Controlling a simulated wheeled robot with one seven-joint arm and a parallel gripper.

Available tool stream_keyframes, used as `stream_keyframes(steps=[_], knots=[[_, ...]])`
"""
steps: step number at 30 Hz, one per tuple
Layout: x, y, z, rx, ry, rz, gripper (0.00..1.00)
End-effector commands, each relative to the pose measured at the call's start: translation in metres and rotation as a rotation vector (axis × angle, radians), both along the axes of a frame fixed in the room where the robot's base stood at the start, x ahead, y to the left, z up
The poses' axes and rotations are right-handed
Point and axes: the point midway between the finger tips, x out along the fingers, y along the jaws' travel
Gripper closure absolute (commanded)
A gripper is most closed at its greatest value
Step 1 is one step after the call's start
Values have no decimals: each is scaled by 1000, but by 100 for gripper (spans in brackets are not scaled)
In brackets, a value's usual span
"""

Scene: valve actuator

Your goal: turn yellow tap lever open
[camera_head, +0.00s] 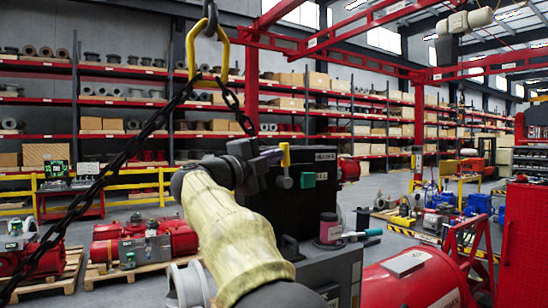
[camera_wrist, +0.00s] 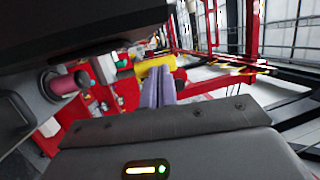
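My gripper (camera_head: 274,155) is just left of the lever, at the end of my arm. In the wrist view the lever (camera_wrist: 154,65) lies across the tips of my gripper (camera_wrist: 159,72). The two purple-grey fingers are close together, with no clear gap and nothing visible between them. The lever appears at or just beyond the tips; I cannot tell whether they touch it.
A chain with a yellow hook (camera_head: 222,55) hangs at the left. A red tank (camera_head: 415,280) stands front right.

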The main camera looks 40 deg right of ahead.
Motion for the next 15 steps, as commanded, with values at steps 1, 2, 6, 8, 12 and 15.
stream_keyframes(steps=[1, 2, 6, 8, 12, 15], knots=[[0, 0, 0, -1, 0, 0, 100], [0, 0, 0, 0, 0, -1, 100], [0, -1, 0, 0, 0, -1, 100], [0, -1, 0, 0, 0, -1, 100], [-1, 3, -1, 0, 0, -1, 100], [-2, 11, -2, -1, 1, -1, 100]])
